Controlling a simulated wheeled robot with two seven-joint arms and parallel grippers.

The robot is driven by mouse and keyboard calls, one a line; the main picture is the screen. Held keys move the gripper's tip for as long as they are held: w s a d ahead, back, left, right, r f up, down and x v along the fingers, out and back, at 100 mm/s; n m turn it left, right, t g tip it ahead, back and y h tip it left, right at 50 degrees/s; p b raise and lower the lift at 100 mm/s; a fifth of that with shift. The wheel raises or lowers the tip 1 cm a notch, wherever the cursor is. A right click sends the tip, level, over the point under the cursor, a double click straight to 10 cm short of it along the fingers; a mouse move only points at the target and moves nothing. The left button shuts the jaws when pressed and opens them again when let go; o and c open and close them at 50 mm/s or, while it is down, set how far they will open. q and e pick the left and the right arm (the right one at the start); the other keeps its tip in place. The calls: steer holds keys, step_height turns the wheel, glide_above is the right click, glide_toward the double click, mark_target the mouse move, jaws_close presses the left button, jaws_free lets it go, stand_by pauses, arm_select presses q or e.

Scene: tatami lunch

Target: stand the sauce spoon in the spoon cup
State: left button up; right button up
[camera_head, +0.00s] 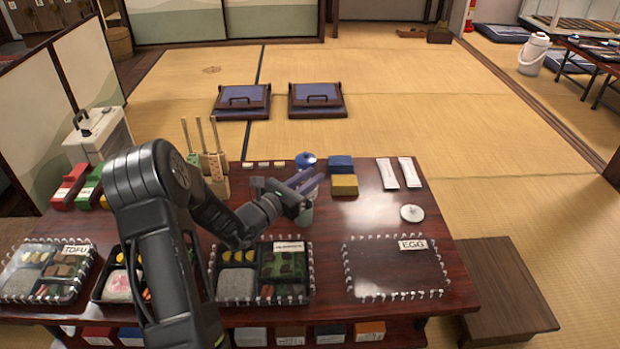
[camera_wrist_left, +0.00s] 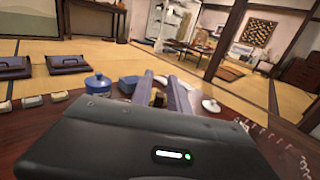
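My left gripper (camera_head: 311,183) reaches over the far middle of the dark red table, its fingers pointing right. In the left wrist view its two grey-purple fingers (camera_wrist_left: 162,94) stand apart, and I see nothing held between them. A pale grey-green cup (camera_head: 304,213), which looks like the spoon cup, stands on the table just below the gripper and is partly hidden by it. I cannot make out the sauce spoon. My right gripper is not in view.
A blue lidded pot (camera_head: 305,160) stands behind the gripper, with blue and yellow blocks (camera_head: 343,184) to its right. Lunch trays, including the EGG one (camera_head: 396,268), line the front. A round white lid (camera_head: 412,213) lies at right.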

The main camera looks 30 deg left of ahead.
arm_select(q)
steer(key=shift+o, duration=1.2)
steer(key=shift+s+a+r+p, duration=0.1)
steer(key=shift+s+p, duration=0.25)
steer(key=shift+s, duration=0.3)
steer(key=s, duration=0.2)
steer(key=s+p, duration=0.1)
steer(key=s, duration=0.1)
steer(key=s+p, duration=0.1)
steer(key=s, duration=0.1)
steer(key=shift+a, duration=0.4)
steer(key=shift+s, duration=0.25)
